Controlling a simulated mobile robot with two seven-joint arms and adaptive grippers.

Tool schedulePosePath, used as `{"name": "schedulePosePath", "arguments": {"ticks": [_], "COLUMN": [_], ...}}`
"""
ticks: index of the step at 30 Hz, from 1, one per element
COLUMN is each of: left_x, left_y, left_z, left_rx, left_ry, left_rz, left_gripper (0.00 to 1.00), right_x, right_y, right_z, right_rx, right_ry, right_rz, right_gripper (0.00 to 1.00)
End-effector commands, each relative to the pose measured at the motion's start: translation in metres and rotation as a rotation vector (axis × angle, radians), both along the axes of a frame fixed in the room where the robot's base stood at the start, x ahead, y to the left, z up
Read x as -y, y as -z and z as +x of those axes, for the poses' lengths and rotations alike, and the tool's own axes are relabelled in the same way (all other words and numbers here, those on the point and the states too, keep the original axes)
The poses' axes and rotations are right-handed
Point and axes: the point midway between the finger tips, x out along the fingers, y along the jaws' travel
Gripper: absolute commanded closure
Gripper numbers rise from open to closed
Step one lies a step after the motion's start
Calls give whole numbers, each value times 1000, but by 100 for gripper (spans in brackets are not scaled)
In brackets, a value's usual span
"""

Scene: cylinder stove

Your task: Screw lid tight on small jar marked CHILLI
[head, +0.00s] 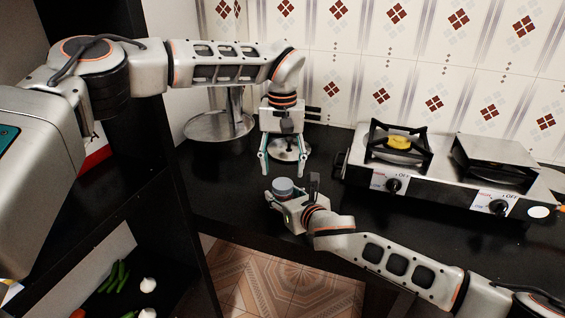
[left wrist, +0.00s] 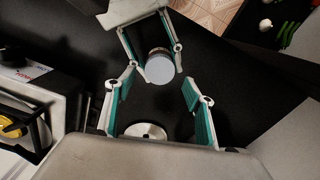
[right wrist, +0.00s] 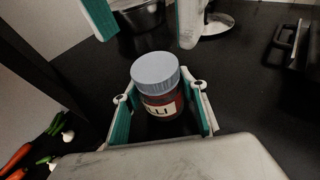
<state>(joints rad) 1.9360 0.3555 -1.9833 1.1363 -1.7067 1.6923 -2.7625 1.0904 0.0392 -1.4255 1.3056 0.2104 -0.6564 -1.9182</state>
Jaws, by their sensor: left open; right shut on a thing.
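The small jar (right wrist: 162,104) has dark red contents and a white label on which "LLI" shows. A grey-blue round lid (right wrist: 155,69) sits on top of it; I cannot tell how tight it is. My right gripper (head: 290,201) is shut around the jar's body and holds it upright at the counter's front; it also shows in the right wrist view (right wrist: 163,118). My left gripper (head: 284,165) is open and empty, pointing down just behind and above the jar. In the left wrist view the lid (left wrist: 159,69) lies beyond the open fingers (left wrist: 155,92), not touched.
A two-burner stove (head: 430,170) stands on the right of the black counter (head: 225,175). A round metal piece (left wrist: 146,131) lies on the counter behind the left gripper. Vegetables (head: 148,285) lie on a lower shelf.

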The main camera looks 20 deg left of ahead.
Motion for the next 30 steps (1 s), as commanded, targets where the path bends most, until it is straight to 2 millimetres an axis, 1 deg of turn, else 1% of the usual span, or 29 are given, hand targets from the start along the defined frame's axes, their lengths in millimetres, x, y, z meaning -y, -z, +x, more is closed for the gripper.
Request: {"name": "schedulePosePath", "arguments": {"ticks": [5,8,30], "left_x": [2,3,7], "left_y": [-1,-2,-17], "left_z": [-1,-1,0], "left_rx": [-2,-4,5], "left_ry": [-193,-370,-1793], "left_rz": [2,4,10], "left_gripper": [47,47,47], "right_x": [0,0,0], "right_y": [1,1,1], "right_z": [0,0,0], "right_rx": [-1,-1,-1], "right_ry": [0,0,0], "right_rz": [-1,-1,-1], "right_gripper": [100,100,100]}}
